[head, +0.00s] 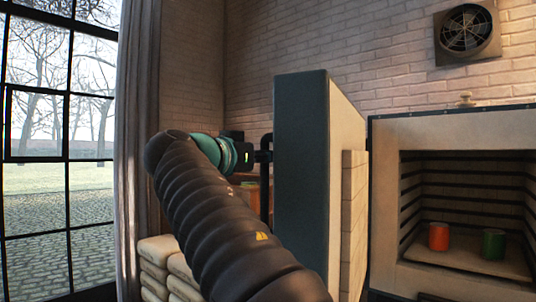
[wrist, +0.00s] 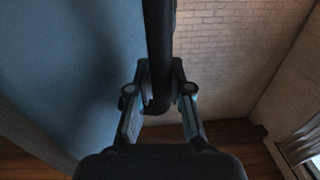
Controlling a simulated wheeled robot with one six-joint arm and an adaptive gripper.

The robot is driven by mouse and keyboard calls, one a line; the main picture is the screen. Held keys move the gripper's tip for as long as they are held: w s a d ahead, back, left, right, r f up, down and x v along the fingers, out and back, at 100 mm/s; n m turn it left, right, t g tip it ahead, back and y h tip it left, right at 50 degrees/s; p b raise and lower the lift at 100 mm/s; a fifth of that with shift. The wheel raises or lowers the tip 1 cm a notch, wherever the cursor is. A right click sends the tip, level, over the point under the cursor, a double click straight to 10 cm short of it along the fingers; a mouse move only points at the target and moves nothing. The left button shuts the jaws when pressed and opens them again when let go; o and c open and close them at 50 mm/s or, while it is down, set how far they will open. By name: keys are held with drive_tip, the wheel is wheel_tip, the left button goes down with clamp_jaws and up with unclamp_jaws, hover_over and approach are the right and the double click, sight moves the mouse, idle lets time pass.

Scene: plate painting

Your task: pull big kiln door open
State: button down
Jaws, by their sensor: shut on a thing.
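The big kiln door (head: 301,170) stands swung wide open in the head view, its dark blue-grey edge towards me and its pale lining facing right. Its black bar handle (head: 266,190) is on the left side. My gripper (head: 261,157) is shut on this handle; the fingertips are partly hidden. In the wrist view the handle (wrist: 160,40) runs down between the two fingers of my gripper (wrist: 158,90), beside the blue door face (wrist: 65,70). The kiln (head: 384,190) stands at the right, its chamber open to view.
An orange cup (head: 438,238) and a green cup (head: 493,245) stand on the shelf inside the kiln. Pale sacks (head: 155,252) are stacked at the lower left, near a curtain (head: 138,120) and window. A fan (head: 466,28) is high on the brick wall.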

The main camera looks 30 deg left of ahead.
drive_tip(key=shift+f, duration=0.1)
drive_tip(key=c, duration=1.1)
unclamp_jaws()
drive_tip(key=shift+w, duration=0.1)
drive_tip(key=shift+o, duration=0.2)
drive_tip(key=s+a, duration=0.1)
drive_tip(key=s, duration=1.1)
drive_tip(key=shift+a, duration=0.4)
